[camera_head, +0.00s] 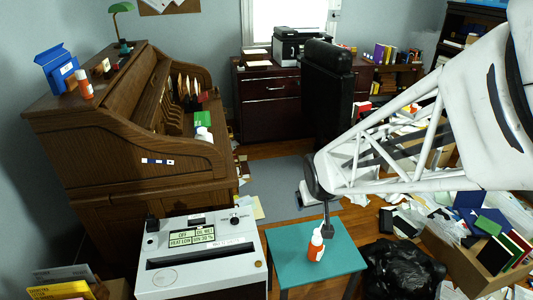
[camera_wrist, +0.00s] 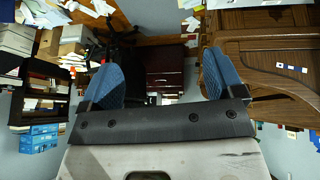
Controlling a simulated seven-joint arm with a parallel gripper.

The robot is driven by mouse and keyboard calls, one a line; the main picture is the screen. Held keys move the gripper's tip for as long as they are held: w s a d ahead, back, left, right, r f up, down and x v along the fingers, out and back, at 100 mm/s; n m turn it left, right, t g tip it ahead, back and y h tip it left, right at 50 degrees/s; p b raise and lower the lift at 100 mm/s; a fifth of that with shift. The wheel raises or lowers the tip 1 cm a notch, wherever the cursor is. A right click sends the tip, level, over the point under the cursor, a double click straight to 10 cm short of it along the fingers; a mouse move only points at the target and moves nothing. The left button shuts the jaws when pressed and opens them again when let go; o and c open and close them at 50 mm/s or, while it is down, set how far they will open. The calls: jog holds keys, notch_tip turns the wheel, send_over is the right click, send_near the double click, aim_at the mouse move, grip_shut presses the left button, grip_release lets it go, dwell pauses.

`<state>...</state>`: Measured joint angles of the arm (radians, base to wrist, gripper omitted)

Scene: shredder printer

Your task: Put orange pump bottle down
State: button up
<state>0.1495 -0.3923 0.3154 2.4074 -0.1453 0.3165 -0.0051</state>
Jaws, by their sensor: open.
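The orange pump bottle (camera_head: 316,246) with a white pump top stands upright on the small teal table (camera_head: 288,265) in the head view. My gripper (camera_head: 328,231) is just right of the pump top and a little above the table. I cannot tell whether it touches the bottle. In the wrist view the two blue-padded fingers of my gripper (camera_wrist: 158,75) are spread wide apart, with nothing held between them. The bottle is not visible in the wrist view.
A white shredder (camera_head: 200,258) stands left of the teal table. A black bag (camera_head: 400,270) lies to its right. A wooden roll-top desk (camera_head: 140,130) fills the left, with another orange bottle (camera_head: 84,84) on top. Papers and boxes clutter the right floor.

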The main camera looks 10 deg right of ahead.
jog(key=s+a+r+g, duration=0.1)
jog(key=s+a+r, duration=0.2)
jog(key=s+r, duration=0.2)
jog(key=s+a+r+g+y, duration=0.1)
jog(key=s+a+r, duration=0.3)
jog(key=s, duration=0.7)
notch_tip(320, 180, up, 2)
jog(key=shift+s+a+r+g, duration=0.15)
jog(key=shift+g, duration=0.35)
